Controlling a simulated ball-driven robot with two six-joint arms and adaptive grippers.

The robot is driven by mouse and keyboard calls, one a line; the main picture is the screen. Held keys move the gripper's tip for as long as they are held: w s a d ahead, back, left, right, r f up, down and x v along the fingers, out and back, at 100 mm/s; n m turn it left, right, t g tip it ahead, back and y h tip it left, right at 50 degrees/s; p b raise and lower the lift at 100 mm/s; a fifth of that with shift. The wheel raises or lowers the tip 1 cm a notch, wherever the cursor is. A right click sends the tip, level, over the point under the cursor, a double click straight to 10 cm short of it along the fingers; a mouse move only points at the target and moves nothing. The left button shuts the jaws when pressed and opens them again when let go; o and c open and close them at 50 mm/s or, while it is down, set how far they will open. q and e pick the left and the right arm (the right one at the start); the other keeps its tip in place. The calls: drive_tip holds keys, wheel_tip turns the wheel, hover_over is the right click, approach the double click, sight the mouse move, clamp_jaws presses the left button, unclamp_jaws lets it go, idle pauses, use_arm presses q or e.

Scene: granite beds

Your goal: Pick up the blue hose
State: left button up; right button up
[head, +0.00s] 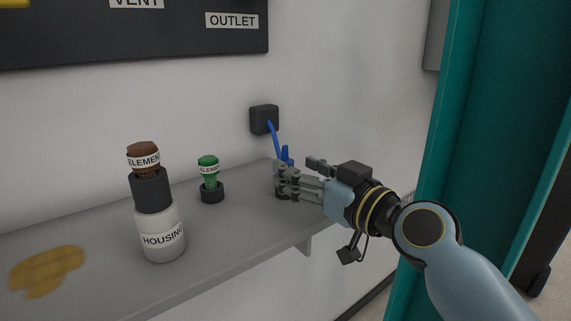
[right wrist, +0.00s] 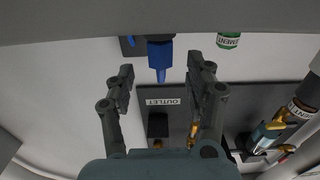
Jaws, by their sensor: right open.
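My right gripper (head: 283,180) reaches in from the right, low over the shelf at the hose. In the right wrist view the blue hose end (right wrist: 160,58) shows between the two spread fingertips of the right gripper (right wrist: 162,70), with gaps on both sides. The fingers are open and hold nothing. My left gripper is in neither view.
On the grey shelf (head: 220,235), a white HOUSING canister (head: 162,240) with a brown ELEMENT piece (head: 143,158) stands left. A green element (head: 209,170) in a dark cup stands nearer the hose. A yellow-brown stain (head: 46,271) lies front left. A teal panel (head: 490,140) rises at right.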

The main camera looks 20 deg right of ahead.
sight(289, 162)
drive_tip(key=x, duration=0.3)
drive_tip(key=shift+w+a+r, duration=0.1)
drive_tip(key=shift+w+r, duration=0.05)
clamp_jaws()
